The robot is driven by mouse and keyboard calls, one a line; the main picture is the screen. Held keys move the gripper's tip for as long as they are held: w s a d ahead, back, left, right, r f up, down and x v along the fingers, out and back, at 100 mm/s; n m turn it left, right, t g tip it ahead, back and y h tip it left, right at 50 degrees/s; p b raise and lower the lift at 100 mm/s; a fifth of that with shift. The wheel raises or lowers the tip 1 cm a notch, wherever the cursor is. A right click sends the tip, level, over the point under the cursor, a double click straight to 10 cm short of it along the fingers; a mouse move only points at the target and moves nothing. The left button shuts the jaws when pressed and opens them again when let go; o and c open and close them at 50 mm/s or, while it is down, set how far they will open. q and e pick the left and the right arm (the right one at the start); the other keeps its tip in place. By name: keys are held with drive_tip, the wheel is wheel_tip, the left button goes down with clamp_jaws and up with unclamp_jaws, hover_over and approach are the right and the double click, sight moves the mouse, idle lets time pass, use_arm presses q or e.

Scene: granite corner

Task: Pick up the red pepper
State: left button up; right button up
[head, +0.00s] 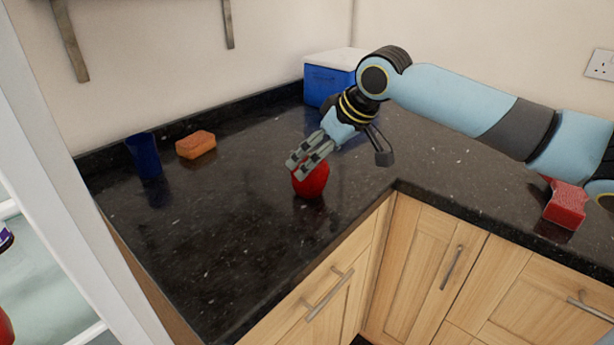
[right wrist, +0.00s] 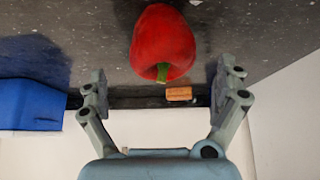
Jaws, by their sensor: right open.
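The red pepper (head: 312,182) stands on the dark granite counter near its inner corner in the head view. My right gripper (head: 306,164) is just above and behind it, its fingers covering the pepper's top. In the right wrist view the pepper (right wrist: 163,44) shows its green stem and lies beyond the open fingertips, roughly centred between them. My right gripper (right wrist: 160,82) is open and empty there. I cannot tell from these views whether a finger touches the pepper. My left gripper is not in view.
On the granite counter (head: 225,250) stand a dark blue cup (head: 146,156) and an orange sponge (head: 196,144) at the left. A blue box with a white lid (head: 328,82) is at the back, a red sponge-like block (head: 566,204) at the right. Counter left of the pepper is clear.

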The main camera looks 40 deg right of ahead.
drive_tip(key=x, duration=0.5)
drive_tip(key=shift+s+a+f, duration=0.15)
drive_tip(key=shift+s+f, duration=0.1)
drive_tip(key=shift+s, duration=0.05)
drive_tip(key=c, duration=1.3)
